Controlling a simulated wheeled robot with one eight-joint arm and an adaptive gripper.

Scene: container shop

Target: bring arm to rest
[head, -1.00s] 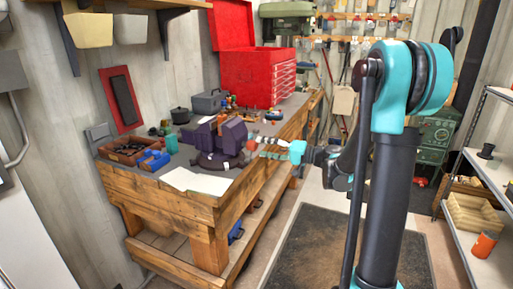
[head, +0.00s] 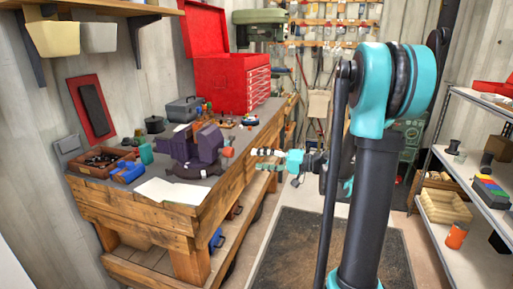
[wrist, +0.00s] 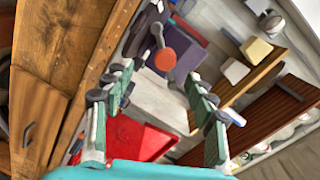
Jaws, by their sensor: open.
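My gripper (head: 256,159) is held out level in the head view, just right of the workbench's (head: 225,192) long edge, with a gap between it and the bench. In the wrist view my gripper (wrist: 158,76) has its two fingers spread wide with nothing held between them. Beyond the fingertips is the round orange-red knob (wrist: 165,60) of the purple vise (wrist: 188,62). In the head view the purple vise (head: 208,143) stands on the bench, its knob (head: 228,152) facing my gripper. My arm's teal and black links fill the right middle of the head view.
A red toolbox (head: 245,83) stands at the bench's back. Blue and brown bins (head: 127,172) and white paper (head: 172,191) lie near its front. A metal shelf (head: 470,183) with boxes stands at the right. The dark floor mat (head: 285,250) between them looks clear.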

